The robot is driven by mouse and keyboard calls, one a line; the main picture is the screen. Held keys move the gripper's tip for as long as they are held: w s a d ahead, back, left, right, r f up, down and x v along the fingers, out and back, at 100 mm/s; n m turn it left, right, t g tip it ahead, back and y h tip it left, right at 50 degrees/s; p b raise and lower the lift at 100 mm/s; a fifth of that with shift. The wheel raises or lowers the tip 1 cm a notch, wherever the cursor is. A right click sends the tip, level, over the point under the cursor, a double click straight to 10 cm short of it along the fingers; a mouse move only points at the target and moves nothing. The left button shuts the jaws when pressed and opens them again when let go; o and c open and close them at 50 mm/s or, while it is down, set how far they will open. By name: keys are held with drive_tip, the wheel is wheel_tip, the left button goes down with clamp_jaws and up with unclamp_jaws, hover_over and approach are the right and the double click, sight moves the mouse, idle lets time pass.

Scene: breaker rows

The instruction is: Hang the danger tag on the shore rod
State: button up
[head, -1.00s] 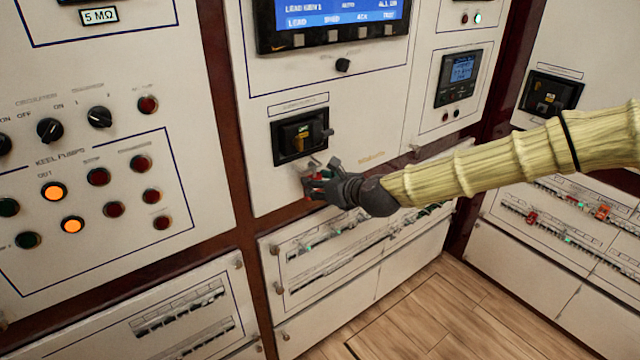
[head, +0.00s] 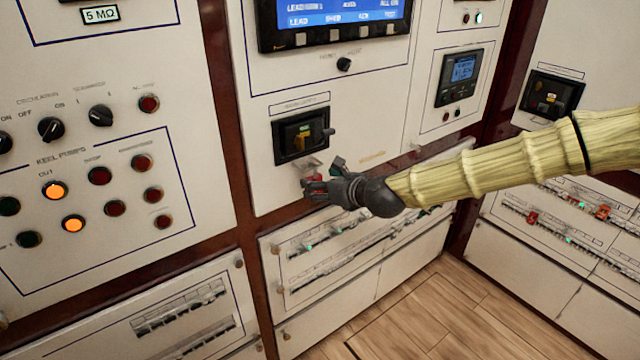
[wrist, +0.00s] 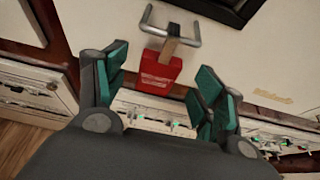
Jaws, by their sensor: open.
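The red danger tag (wrist: 158,74) hangs below a bent metal rod (wrist: 170,37) in the wrist view, its tan strap (wrist: 170,47) crossing the rod. The exact contact of strap and rod is too small to tell. In the head view the rod, which I take as the shore rod (head: 313,166), sticks out of the panel below a black breaker (head: 301,135). The tag (head: 314,180) shows there partly behind my fingers. My gripper (head: 322,178) is open. In the wrist view its green-padded fingers (wrist: 160,76) stand on both sides of the tag, apart from it.
The panel face (head: 372,120) stands close behind the rod. A row of small breakers (head: 345,235) lies below my gripper. A second black breaker (head: 550,95) is on the right panel. The wooden floor (head: 440,310) is clear.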

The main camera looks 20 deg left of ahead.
drive_tip(key=v, duration=1.1)
drive_tip(key=s+d+f+n+g+h, duration=0.2)
drive_tip(key=s+d+f+n, duration=0.3)
drive_tip(key=f, duration=0.6)
drive_tip(key=s+d+f+n+g+h, duration=0.1)
drive_tip(key=s+d+f+n, duration=0.2)
drive_tip(key=s+f, duration=0.65)
drive_tip(key=s+d+f+n+g+h, duration=0.2)
drive_tip(key=s+d+f+n, duration=0.2)
drive_tip(key=f, duration=1)
drive_tip(key=s+d+f+n+g+h, duration=0.1)
drive_tip(key=s+d+f+n+h, duration=0.1)
drive_tip(key=s+d+f+n, duration=0.2)
drive_tip(key=s+d+f+n+g+h, duration=0.1)
drive_tip(key=s+d+f+n, duration=0.2)
drive_tip(key=s+d, duration=0.7)
drive_tip(key=s+d+f+n+g+h, duration=0.1)
drive_tip(key=s+d+f+n+h, duration=0.1)
drive_tip(key=s+d+f+n, duration=0.2)
drive_tip(key=s+d+n, duration=0.2)
drive_tip(key=s+d, duration=0.1)
drive_tip(key=d, duration=0.1)
drive_tip(key=shift+s+f+h, duration=0.15)
drive_tip(key=shift+f+h, duration=0.15)
drive_tip(key=shift+d, duration=0.15)
